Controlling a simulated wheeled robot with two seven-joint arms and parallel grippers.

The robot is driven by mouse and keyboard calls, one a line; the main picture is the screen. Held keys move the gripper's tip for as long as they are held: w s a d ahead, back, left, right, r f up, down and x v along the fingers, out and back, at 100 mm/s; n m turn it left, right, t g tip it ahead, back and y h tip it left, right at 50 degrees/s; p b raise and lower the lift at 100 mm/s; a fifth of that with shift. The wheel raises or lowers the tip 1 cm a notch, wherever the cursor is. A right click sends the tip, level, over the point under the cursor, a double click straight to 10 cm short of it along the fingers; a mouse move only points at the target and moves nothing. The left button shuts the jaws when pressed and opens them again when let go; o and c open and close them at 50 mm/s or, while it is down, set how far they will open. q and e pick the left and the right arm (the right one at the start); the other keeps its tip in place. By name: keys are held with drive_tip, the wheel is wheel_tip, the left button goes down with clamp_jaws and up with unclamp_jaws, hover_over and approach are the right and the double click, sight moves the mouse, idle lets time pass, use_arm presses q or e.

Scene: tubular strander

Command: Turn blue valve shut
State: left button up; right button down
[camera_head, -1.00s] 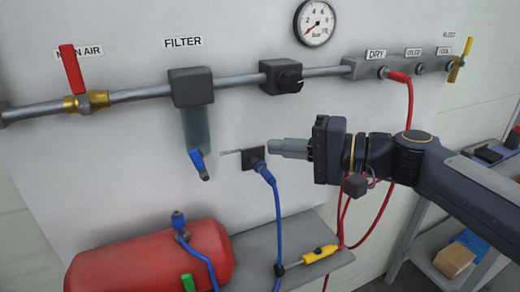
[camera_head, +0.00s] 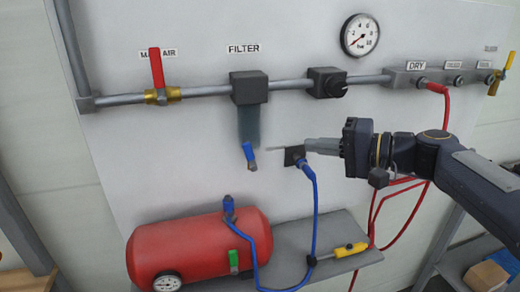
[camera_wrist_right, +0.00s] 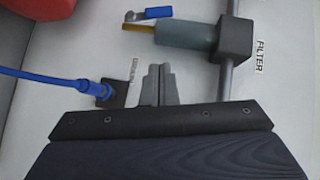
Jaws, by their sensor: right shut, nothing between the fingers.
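The blue valve handle (camera_head: 249,152) hangs at the lower end of the filter bowl (camera_head: 249,124), tilted down. In the wrist view the blue handle (camera_wrist_right: 158,13) lies beyond the fingers, beside the end of the bowl (camera_wrist_right: 185,34). My right gripper (camera_head: 308,145) comes in from the right, shut and empty, its tips pointing left. They are to the right of the valve, apart from it, and overlap the top of the black hose plate (camera_head: 292,156) in the head view. The fingers (camera_wrist_right: 157,72) also show shut in the wrist view. My left gripper is out of view.
A blue hose (camera_head: 314,200) runs from the black plate down towards the shelf (camera_head: 290,240). A red tank (camera_head: 185,250) with a blue fitting (camera_head: 229,207) and green handle (camera_head: 233,261) lies below. The red main air handle (camera_head: 157,68) stands upright on the pipe.

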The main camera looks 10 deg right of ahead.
sight(252, 148)
drive_tip(key=x, duration=0.3)
drive_tip(key=s+a+p+x, duration=0.1)
drive_tip(key=x, duration=0.5)
drive_tip(key=shift+s+a+f, duration=0.2)
drive_tip(key=shift+a, duration=0.1)
drive_tip(key=shift+a+f, duration=0.2)
drive_tip(key=shift+a, duration=0.45)
drive_tip(key=shift+a+b, duration=0.2)
drive_tip(key=shift+b, duration=0.1)
drive_tip(key=shift+a+r, duration=0.1)
drive_tip(key=shift+a, duration=0.05)
drive_tip(key=shift+r, duration=0.1)
